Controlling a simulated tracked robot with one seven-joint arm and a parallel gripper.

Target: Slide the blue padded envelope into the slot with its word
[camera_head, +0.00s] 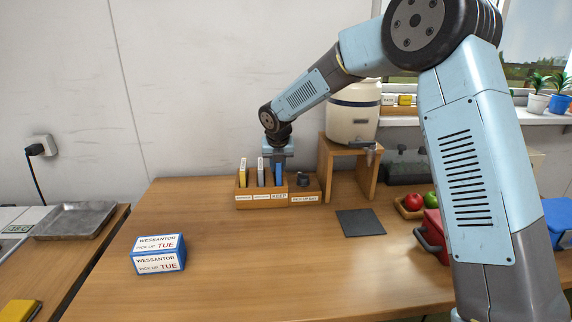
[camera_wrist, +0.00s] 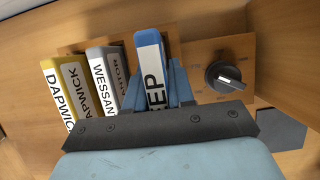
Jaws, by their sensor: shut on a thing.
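The blue padded envelope (camera_head: 278,175) stands upright at the right-hand slot of the wooden rack (camera_head: 243,199), above a label reading KEEP. In the wrist view the envelope (camera_wrist: 148,55) has a white label ending in "EP"; my gripper's parts cover the rest. My gripper (camera_head: 278,164) is over the rack, pointing down and shut on the envelope. The envelope's lower end is hidden behind the rack's front, so how deep it sits is unclear. A yellow envelope (camera_wrist: 62,88) reading DAPWICK and a grey one (camera_wrist: 103,75) reading WESSAN… stand in the slots to the left.
A wooden block with a dark knob (camera_wrist: 225,76) adjoins the rack on the right, labelled for pick-up day. A blue box (camera_head: 158,255) reading WESSANTOR, PICK UP TUE lies front left. A dispenser on a wooden stand (camera_head: 327,165) and a dark mat (camera_head: 360,223) are to the right.

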